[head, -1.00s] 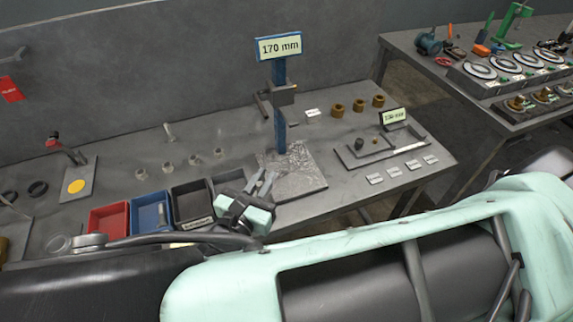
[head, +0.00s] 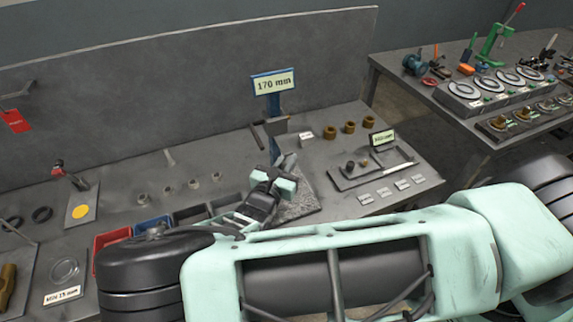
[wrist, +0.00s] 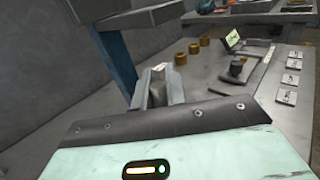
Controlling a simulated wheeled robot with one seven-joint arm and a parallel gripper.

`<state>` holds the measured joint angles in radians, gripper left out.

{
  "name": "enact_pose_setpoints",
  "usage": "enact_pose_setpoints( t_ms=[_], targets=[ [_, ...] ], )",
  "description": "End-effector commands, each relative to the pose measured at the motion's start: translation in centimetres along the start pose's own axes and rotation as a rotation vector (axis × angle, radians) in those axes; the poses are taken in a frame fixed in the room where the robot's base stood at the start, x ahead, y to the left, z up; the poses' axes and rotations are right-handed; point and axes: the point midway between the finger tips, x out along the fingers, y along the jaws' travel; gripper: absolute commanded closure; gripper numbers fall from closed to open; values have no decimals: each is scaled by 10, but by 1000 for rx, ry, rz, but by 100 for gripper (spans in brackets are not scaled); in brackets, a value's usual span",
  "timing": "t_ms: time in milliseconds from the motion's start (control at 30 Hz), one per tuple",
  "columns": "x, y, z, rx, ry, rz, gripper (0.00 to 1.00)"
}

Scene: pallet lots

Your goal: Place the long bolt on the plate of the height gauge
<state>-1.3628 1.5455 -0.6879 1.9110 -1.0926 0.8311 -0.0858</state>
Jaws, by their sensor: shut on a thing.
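The height gauge has a blue post (head: 274,150) with a 170 mm sign (head: 273,84), a dark cross arm (head: 273,126) and a rough grey plate (head: 305,200). My gripper (head: 288,162) is over this plate, close to the post, and hides part of both. In the wrist view my gripper (wrist: 158,82) is shut on a grey metal piece, the long bolt (wrist: 158,94), partly hidden between the fingers. The blue post (wrist: 118,65) stands just left of the fingers there. I cannot tell whether the bolt touches the plate.
Several short grey pieces (head: 193,184) and one taller thin one (head: 169,157) stand left of the gauge. Red (head: 110,239) and blue (head: 153,224) bins are in front. Brass nuts (head: 350,127) and a tray (head: 400,163) with a small sign lie to the right.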

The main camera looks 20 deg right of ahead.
Motion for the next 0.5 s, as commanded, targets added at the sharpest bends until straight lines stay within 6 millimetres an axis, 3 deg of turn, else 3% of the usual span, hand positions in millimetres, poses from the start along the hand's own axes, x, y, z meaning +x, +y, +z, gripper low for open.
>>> enact_pose_setpoints(
  t_ms=[300, 500],
  targets=[
    [3, 0, -31, -2, -1, 1, 100],
    [2, 0, -36, 1, 1, 1, 100]
  ],
)
